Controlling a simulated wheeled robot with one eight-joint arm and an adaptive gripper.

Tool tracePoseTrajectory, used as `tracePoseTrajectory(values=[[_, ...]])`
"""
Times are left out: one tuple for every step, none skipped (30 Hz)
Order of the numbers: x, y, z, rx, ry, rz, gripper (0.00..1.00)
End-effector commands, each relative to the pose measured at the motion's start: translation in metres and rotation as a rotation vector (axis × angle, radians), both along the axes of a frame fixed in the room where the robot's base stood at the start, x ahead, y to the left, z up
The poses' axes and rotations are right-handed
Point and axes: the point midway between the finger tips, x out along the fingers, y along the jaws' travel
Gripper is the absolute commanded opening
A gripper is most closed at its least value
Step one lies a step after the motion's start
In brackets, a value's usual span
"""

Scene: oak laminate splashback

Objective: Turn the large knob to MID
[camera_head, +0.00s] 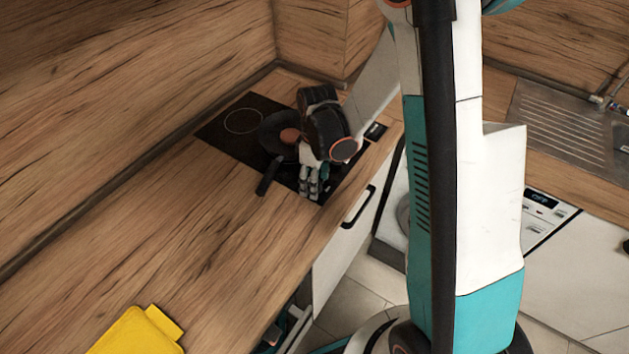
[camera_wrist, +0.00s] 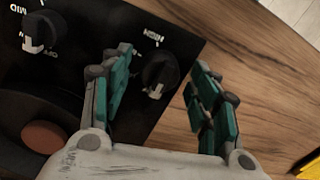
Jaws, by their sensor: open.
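In the wrist view, a black knob (camera_wrist: 158,74) sits on the black cooktop panel (camera_wrist: 195,42) between my gripper's fingers. A pale mark shows on its lower side. A small label above it is upside down and not clearly legible. A second black knob (camera_wrist: 42,30) with a pale mark stands at the top left, beside an upside-down label that reads like MID. I cannot tell which knob is larger. My gripper (camera_wrist: 160,63) is open, with one teal finger on each side of the nearer knob and visible gaps. In the head view, my gripper (camera_head: 312,184) hangs over the cooktop's near edge and hides the knobs.
A dark pan (camera_head: 275,128) with a brown round thing (camera_head: 290,135) in it stands on the cooktop, its handle (camera_head: 268,176) pointing toward the front. A yellow object (camera_head: 140,332) lies on the wooden counter (camera_head: 130,225). A sink (camera_head: 565,125) is at the right.

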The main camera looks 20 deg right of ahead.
Motion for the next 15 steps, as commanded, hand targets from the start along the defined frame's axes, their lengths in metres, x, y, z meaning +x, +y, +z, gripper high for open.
tracePoseTrajectory(values=[[0.0001, 0.0001, -0.0012, 0.000, 0.000, 0.000, 0.55], [0.0001, 0.0001, -0.0014, 0.000, 0.000, 0.000, 0.55], [0.0000, 0.0001, -0.0014, 0.000, 0.000, 0.000, 0.55], [0.0000, 0.0001, -0.0014, 0.000, 0.000, 0.000, 0.55], [0.0000, 0.0001, -0.0013, 0.000, 0.000, 0.000, 0.55], [0.0000, 0.0001, -0.0012, 0.000, 0.000, 0.000, 0.55], [0.0001, 0.0000, -0.0011, 0.000, 0.000, 0.000, 0.55], [0.0000, 0.0000, -0.0011, 0.000, 0.000, 0.000, 0.55], [0.0000, 0.0000, -0.0011, 0.000, 0.000, 0.000, 0.48], [0.0000, 0.0001, -0.0011, 0.000, 0.000, 0.000, 0.42], [0.0000, 0.0000, -0.0010, 0.000, 0.000, 0.000, 0.35], [0.0001, 0.0000, -0.0010, 0.000, 0.000, 0.000, 0.26], [0.0000, 0.0000, -0.0010, 0.000, 0.000, 0.000, 0.19], [0.0000, 0.0000, -0.0010, 0.000, 0.000, 0.000, 0.12], [0.0000, 0.0000, -0.0010, 0.000, 0.000, 0.000, 0.11]])
